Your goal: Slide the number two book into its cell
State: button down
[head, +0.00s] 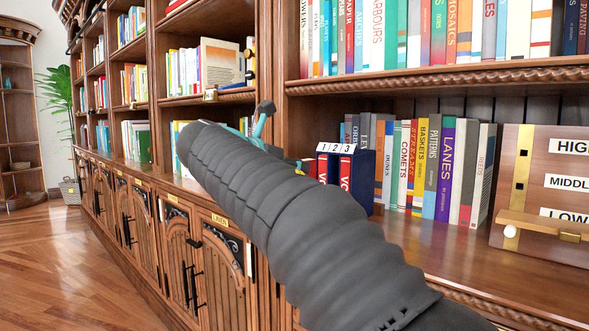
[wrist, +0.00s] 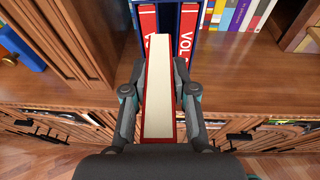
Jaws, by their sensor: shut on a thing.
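The number two book (wrist: 159,95) is red with a cream page block. In the wrist view my gripper (wrist: 160,88) is shut on it, one finger on each side. The blue rack (head: 364,172) stands on the shelf with labels 1, 2 and 3 on top. Red VOL books fill its left cell (head: 322,167) and right cell (head: 345,172); the middle cell (head: 333,169) looks empty. In the wrist view the held book's far end lies in line with the gap between the two red books (wrist: 187,30). I cannot tell whether it has entered. In the head view my arm hides the held book.
A row of upright books (head: 445,165) stands right of the rack. A wooden panel (head: 550,180) marked HIGH, MIDDLE and LOW is at the far right. A wooden upright (wrist: 60,45) is left of the rack. The shelf front (head: 450,255) is clear.

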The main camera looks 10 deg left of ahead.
aim_at(312, 162)
jog(key=shift+w+d+r+p, duration=0.1)
jog(key=shift+d+p, duration=0.1)
jog(key=shift+p, duration=0.2)
jog(key=shift+w+d+p, duration=0.6)
jog(key=shift+w+d, duration=0.2)
jog(key=shift+w, duration=0.3)
jog(key=shift+w+d+p, duration=0.55)
jog(key=shift+w+d, duration=0.2)
jog(key=shift+w, duration=0.3)
jog(key=shift+p, duration=0.8)
